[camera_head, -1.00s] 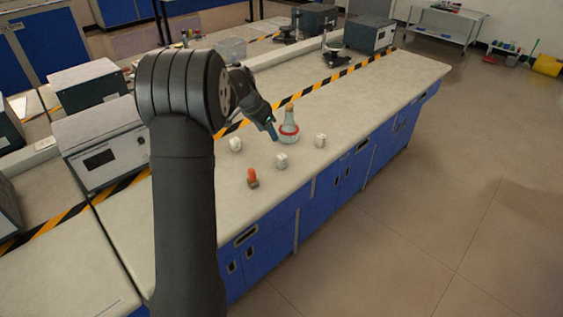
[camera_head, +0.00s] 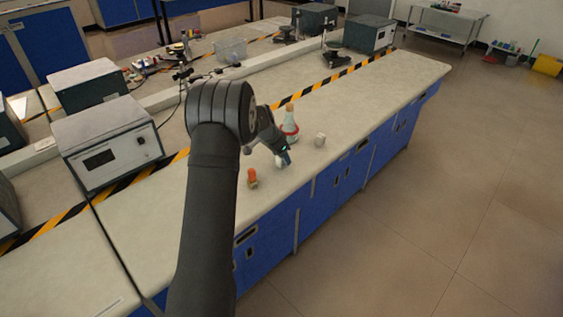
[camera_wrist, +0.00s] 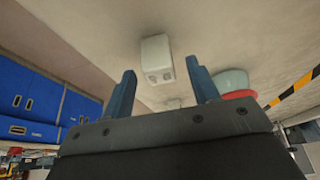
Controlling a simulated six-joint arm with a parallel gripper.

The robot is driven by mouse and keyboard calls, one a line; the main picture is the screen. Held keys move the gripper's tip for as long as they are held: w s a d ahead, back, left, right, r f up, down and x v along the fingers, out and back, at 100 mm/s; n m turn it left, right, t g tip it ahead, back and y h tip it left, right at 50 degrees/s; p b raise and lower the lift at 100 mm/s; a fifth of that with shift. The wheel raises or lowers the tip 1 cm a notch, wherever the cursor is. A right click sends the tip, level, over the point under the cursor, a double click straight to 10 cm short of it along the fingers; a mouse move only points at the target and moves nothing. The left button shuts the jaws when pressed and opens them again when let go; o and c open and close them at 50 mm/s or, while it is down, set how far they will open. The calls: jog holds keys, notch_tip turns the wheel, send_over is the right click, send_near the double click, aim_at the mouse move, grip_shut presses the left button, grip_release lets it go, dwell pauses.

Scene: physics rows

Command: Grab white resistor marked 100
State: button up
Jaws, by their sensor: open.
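Small white block-like pieces stand on the bench, and no "100" marking is readable on any of them. One white piece (camera_head: 279,162) is at my gripper's tips in the head view, partly hidden. Another white piece (camera_head: 320,140) stands to the right, clear of the gripper. My gripper (camera_wrist: 161,67) is open in the wrist view, with its two blue fingers spread. A white piece with dark marks (camera_wrist: 157,50) shows between and beyond the fingertips. A second pale piece (camera_wrist: 174,103) shows lower between the fingers. No finger is seen closed on anything.
A pale flask with a red ring (camera_head: 290,125) stands close behind my gripper. An orange-topped brown piece (camera_head: 252,178) stands left of it, near the front edge. Grey instrument boxes (camera_head: 112,145) are at the left. The right bench top is clear.

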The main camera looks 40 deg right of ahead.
jog(key=shift+x, duration=0.75)
jog(key=c, duration=1.1)
jog(key=shift+o, duration=0.2)
